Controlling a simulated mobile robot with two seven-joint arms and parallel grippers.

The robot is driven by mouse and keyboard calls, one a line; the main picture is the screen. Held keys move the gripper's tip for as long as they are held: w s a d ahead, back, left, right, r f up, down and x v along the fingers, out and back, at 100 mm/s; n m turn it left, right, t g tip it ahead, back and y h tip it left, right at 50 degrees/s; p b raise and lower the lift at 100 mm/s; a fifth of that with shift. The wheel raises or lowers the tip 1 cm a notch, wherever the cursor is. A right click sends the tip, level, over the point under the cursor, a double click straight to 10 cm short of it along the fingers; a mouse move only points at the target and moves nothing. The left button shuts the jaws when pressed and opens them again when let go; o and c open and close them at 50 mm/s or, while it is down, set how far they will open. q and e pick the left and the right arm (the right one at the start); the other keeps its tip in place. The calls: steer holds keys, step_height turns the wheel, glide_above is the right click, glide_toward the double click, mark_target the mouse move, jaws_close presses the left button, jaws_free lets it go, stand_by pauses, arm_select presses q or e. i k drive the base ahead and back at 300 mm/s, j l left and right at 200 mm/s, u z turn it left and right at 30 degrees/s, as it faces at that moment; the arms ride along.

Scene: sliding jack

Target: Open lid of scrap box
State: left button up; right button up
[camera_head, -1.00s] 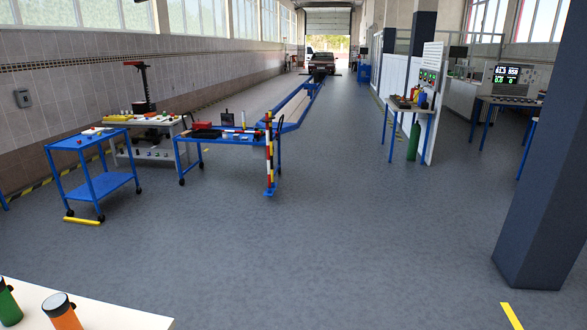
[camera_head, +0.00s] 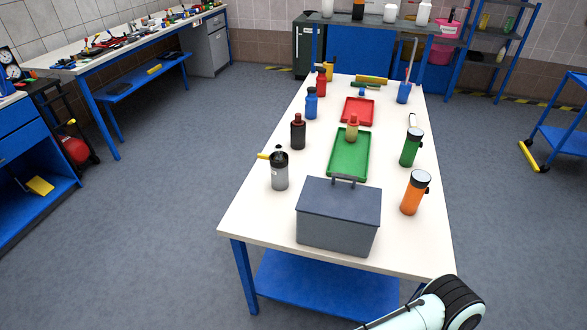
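A grey box (camera_head: 337,232) stands at the near end of a white-topped table. Its dark lid (camera_head: 341,201) looks shut, and a small dark handle sits at the lid's back edge. I take this to be the scrap box; I see no label on it. Part of my own arm, white and black, shows at the bottom right, below the table's near right corner. Neither gripper's fingers are in view.
Floor is clear on both sides.

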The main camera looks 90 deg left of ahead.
mark_target(353, 203)
steer(key=u, duration=1.8)
